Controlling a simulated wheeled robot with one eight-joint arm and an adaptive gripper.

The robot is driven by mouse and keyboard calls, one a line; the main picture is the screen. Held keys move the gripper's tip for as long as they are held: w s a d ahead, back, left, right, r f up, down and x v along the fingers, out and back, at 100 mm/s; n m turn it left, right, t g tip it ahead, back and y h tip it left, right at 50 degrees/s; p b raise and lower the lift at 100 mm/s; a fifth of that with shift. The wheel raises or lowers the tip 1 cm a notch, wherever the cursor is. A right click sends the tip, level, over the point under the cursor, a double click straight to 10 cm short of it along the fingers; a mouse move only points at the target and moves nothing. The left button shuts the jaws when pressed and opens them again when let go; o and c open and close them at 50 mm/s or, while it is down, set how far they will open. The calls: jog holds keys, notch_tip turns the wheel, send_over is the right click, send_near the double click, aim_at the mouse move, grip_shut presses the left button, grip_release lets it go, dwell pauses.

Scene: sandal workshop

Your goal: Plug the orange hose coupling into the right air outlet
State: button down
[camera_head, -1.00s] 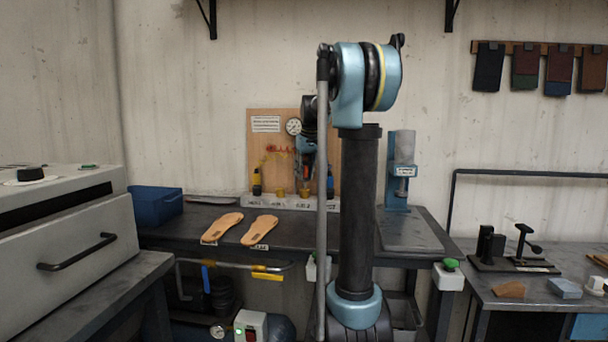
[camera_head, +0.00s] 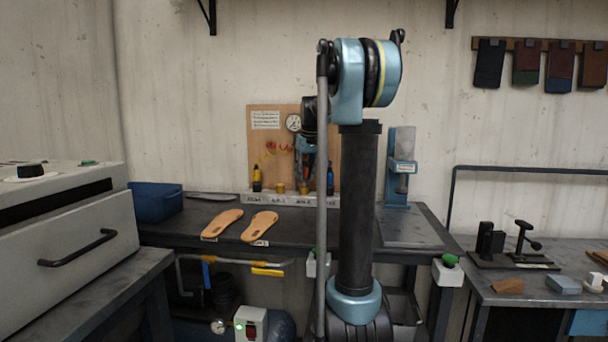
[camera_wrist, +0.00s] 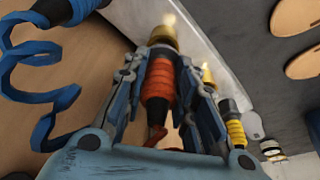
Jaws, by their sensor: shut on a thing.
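In the wrist view my gripper (camera_wrist: 160,95) is shut on the orange hose coupling (camera_wrist: 158,82). The coupling's nose points at a brass air outlet (camera_wrist: 163,35), the right one of the pair. It is at or against this outlet; I cannot tell whether it is seated. The left brass outlet (camera_wrist: 208,75) is beside it, free, and also shows in the head view (camera_head: 280,188).
A yellow coupling (camera_head: 257,178) stands left of the outlets and a blue one (camera_head: 330,178) right of them. A coiled blue hose (camera_wrist: 45,95) hangs close to my gripper. Two sandal soles (camera_head: 222,223) lie on the bench (camera_head: 190,222). A blue bin (camera_head: 155,203) stands at its left.

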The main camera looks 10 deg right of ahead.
jog(key=shift+f, duration=1.05)
jog(key=c, duration=1.2)
grip_release()
jog(key=shift+r, duration=0.1)
jog(key=shift+r, duration=4.95)
jog(key=shift+s, duration=0.1)
